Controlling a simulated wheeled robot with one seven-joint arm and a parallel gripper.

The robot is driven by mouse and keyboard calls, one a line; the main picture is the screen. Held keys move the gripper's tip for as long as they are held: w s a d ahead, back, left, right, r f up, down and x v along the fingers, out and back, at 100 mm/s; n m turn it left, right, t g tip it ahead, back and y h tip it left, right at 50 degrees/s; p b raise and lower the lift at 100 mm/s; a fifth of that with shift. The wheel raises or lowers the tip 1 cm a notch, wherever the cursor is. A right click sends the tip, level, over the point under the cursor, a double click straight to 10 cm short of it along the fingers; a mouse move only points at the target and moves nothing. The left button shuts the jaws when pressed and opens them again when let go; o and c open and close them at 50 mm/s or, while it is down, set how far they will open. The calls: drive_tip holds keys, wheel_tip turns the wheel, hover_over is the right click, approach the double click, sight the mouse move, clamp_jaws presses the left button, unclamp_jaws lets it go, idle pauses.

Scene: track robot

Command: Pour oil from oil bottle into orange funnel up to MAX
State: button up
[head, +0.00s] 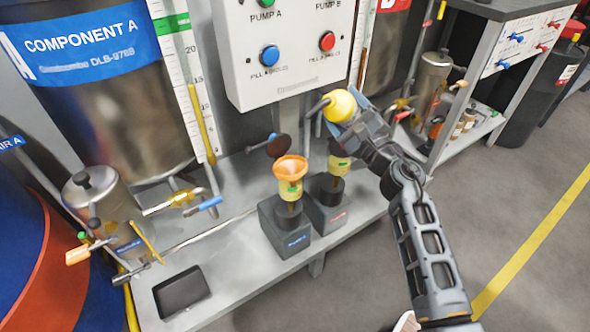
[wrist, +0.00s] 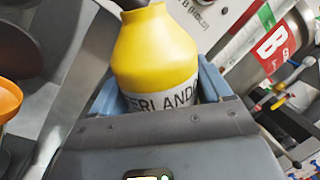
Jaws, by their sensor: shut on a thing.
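The yellow oil bottle (head: 341,105) has a dark curved spout and is tilted with its spout toward the left in the head view. My gripper (head: 352,122) is shut on it. The bottle fills the middle of the wrist view (wrist: 155,60), with part of a label reading "ERLAND" above the gripper. The orange funnel (head: 290,168) stands upright on a sight glass with yellow bands (head: 289,190), on the left pump block. The bottle is above and to the right of the funnel, apart from it. The MAX mark and oil level are too small to read.
A round dark cap (head: 279,146) stands open behind the funnel. A second pump block (head: 328,200) stands to the right, under the bottle. The control box (head: 290,50) hangs close behind. A black tray (head: 181,292) lies at the bench's front left.

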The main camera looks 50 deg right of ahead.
drive_tip(key=shift+f+n+b, duration=0.4)
drive_tip(key=shift+n+b, duration=0.1)
drive_tip(key=shift+b, duration=0.5)
drive_tip(key=shift+d+f+n+b, duration=0.1)
drive_tip(key=shift+f+n+b, duration=0.25)
drive_tip(key=shift+b, duration=0.35)
drive_tip(key=shift+f+n+t+y+b, duration=0.25)
drive_tip(key=shift+n+b, duration=0.3)
drive_tip(key=shift+b, duration=0.35)
drive_tip(key=shift+r+n+y+b, duration=0.15)
drive_tip(key=shift+n+y+b, duration=0.1)
drive_tip(key=shift+n+b, duration=0.15)
drive_tip(key=shift+r, duration=0.1)
